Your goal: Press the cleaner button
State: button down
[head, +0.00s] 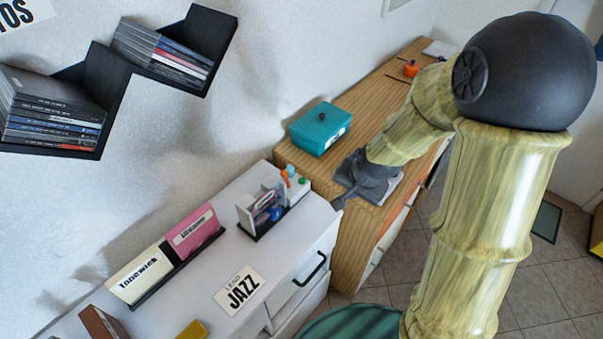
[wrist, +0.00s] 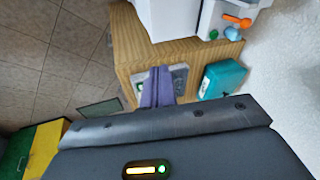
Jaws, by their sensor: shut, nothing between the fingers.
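A flat grey device (head: 393,187) lies on the wooden cabinet top, partly hidden under my gripper (head: 340,202). In the wrist view the grey device (wrist: 180,73) shows on both sides of my gripper (wrist: 159,70), with a small green spot at its left end. My purple-grey fingers are together and empty, and they overlap the device in that view. I cannot tell whether they touch it. A white unit with orange, blue and green knobs (head: 291,178) stands on the white cabinet. No label shows which one is the cleaner.
A teal box (head: 318,130) sits on the wooden cabinet (head: 350,111) by the wall. A disc holder (head: 262,212) and two record dividers (head: 190,232) stand on the white cabinet (head: 285,255). A small orange object (head: 411,68) is at the far end. Wall shelves (head: 70,75) hold discs.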

jog(key=w+a+m+t+y+p, duration=0.1)
jog(key=w+a+m+y+p, duration=0.15)
jog(key=w+a+m, duration=0.45)
jog(key=m+t+y+p, duration=0.2)
jog(key=m+p, duration=0.2)
jog(key=m, duration=0.4)
send_over(304, 183)
jog(key=f, duration=0.2)
jog(key=shift+w+h, duration=0.1)
jog(key=shift+h, duration=0.15)
jog(key=shift+n, duration=0.3)
notch_tip(304, 183, down, 9)
jog(key=b, duration=0.6)
jog(key=shift+d+r, duration=0.1)
jog(key=shift+r, duration=0.05)
jog(key=shift+f+b, duration=0.3)
jog(key=shift+f, duration=0.1)
